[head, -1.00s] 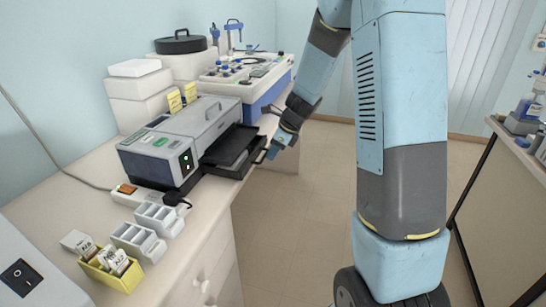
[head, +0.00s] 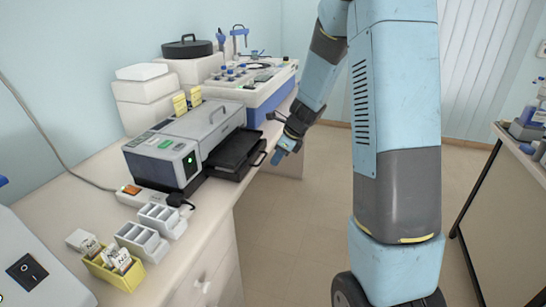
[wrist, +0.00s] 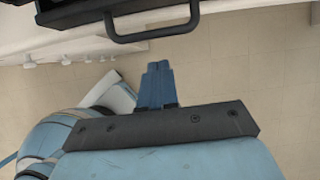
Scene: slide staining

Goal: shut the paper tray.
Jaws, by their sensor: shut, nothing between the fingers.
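The paper tray (head: 236,154) is a black tray that sticks out from the right side of the grey printer-like machine (head: 178,141) on the bench. A loop handle (head: 262,158) is on its outer end. The handle also shows at the top of the wrist view (wrist: 152,36). My gripper (head: 278,158) is off the bench's edge, just to the right of the handle. In the wrist view my gripper (wrist: 157,68) has its blue fingers together and empty, pointing at the handle with a small apparent gap.
A yellow slide box (head: 113,269) and white racks (head: 142,240) stand at the front of the bench. A blue and white instrument (head: 262,85) stands behind the machine. The floor (head: 290,230) right of the bench is open. Another table (head: 510,185) is at far right.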

